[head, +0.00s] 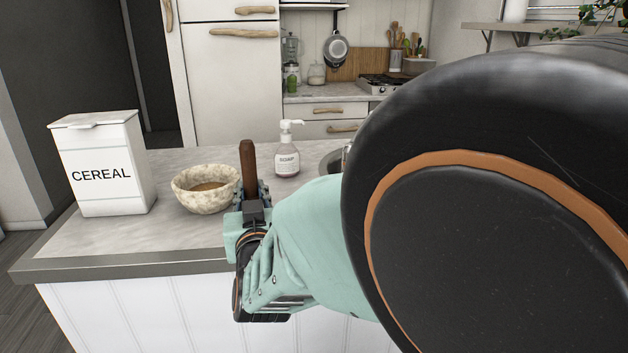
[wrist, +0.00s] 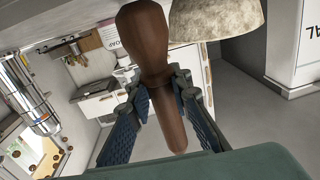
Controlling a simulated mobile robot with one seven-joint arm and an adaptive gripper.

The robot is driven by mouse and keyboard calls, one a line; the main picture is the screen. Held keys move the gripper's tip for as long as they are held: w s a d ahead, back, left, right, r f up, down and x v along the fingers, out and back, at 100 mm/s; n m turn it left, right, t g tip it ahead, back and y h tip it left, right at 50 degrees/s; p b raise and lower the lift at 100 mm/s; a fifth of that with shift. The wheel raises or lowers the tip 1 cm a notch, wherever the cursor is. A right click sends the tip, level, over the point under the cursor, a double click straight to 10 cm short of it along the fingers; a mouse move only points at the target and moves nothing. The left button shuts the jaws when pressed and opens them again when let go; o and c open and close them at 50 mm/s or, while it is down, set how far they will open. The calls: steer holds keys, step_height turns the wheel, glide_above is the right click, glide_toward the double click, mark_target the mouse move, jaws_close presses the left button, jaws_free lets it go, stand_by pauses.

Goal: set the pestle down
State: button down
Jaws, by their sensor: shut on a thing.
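The pestle (head: 248,160) is a dark brown wooden rod, roughly upright in the head view, just right of the speckled stone bowl (head: 205,203). My gripper (head: 252,200) is shut on its shaft near the counter's front edge. In the wrist view, the pestle (wrist: 146,42) passes between the two fingers of my gripper (wrist: 160,84), with its thick rounded end beyond them and its thin end towards the wrist. The bowl (wrist: 220,18) shows beside it there. In the head view my gripper hides the pestle's lower part, so I cannot tell whether it touches the counter.
A white cereal box (head: 100,165) stands left of the bowl.

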steer(key=shift+f, duration=0.15)
steer(key=shift+s, duration=0.1)
steer(key=shift+f, duration=0.2)
steer(key=c, duration=1.8)
jaws_free()
steer(key=shift+o, duration=0.2)
steer(key=shift+r, duration=0.15)
